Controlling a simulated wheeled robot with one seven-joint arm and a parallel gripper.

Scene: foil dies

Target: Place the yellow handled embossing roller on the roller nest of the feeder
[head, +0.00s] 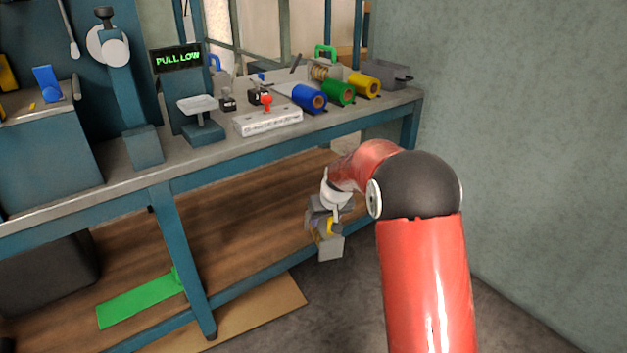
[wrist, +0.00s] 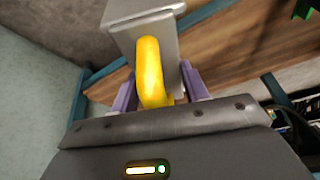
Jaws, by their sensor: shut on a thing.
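My gripper (head: 321,222) is shut on the yellow handled embossing roller, in front of the bench and below its top. Its yellow handle (wrist: 150,72) stands between my two purple fingers in the wrist view, with a pale grey block-like body (wrist: 146,20) beyond it. In the head view the body (head: 331,249) hangs lowest, apart from the bench. The roller surface is hidden. On the far right of the bench top, a machine with a green handle (head: 326,50) and a brassy ribbed roll (head: 319,73) may be the feeder. I cannot make out its roller nest.
Blue (head: 307,98), green (head: 338,92) and yellow (head: 363,84) foil rolls line the bench's right part. A white block with a red knob (head: 267,122), a scale (head: 198,108) and a grey bin (head: 386,73) stand there too. The bench's front edge lies between my gripper and them.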

